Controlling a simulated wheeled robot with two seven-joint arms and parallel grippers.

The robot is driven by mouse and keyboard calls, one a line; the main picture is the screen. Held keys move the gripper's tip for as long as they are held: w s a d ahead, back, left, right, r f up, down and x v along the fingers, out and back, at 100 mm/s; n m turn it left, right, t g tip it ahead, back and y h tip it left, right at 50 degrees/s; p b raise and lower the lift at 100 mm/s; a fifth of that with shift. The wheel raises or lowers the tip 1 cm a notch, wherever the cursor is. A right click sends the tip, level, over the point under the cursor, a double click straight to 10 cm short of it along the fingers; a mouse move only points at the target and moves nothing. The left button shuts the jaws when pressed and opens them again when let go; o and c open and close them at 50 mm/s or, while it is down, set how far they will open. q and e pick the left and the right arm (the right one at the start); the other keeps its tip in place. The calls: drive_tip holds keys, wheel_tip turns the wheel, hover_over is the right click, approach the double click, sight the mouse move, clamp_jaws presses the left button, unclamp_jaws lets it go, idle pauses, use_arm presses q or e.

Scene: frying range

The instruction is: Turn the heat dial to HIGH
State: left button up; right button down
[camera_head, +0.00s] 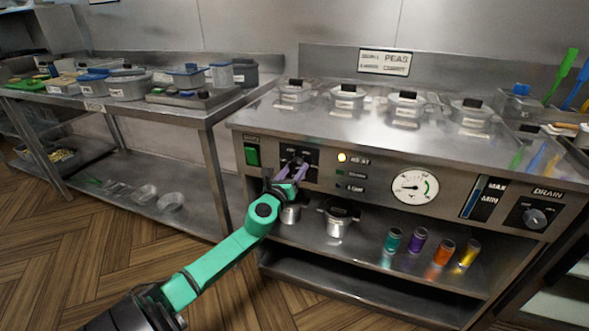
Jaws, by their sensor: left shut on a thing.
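The heat dial (293,163) sits on a black plate at the left part of the range's front panel. My left gripper (292,170) reaches up to it from below, its purple fingers shut on the dial. The fingers and wrist cover most of the dial, so its pointer and setting cannot be read. To its right, a yellow lamp (342,158) is lit above two dark labelled indicators. My right gripper is not in view.
A green switch (252,155) is left of the dial. A round gauge (415,187) and a drain knob (535,218) are to the right. Lidded pots (347,97) stand on top. Colored shakers (417,241) stand on the shelf below. A steel side table (150,110) holds containers.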

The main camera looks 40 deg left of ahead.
use_arm(q)
drive_tip(key=m+p, duration=0.1)
drive_tip(key=m, duration=0.3)
drive_tip(key=shift+m+p, duration=0.35)
drive_tip(key=shift+m, duration=0.25)
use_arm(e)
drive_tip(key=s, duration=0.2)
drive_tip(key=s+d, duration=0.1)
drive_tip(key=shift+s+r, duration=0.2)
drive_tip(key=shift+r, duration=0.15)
use_arm(q)
drive_tip(key=o, duration=1.4)
drive_tip(key=shift+s, duration=0.1)
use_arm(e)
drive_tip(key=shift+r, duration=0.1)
use_arm(q)
drive_tip(key=p+v, duration=0.1)
drive_tip(key=v, duration=1.3)
drive_tip(key=shift+s+r, duration=0.15)
drive_tip(key=shift+s, duration=0.05)
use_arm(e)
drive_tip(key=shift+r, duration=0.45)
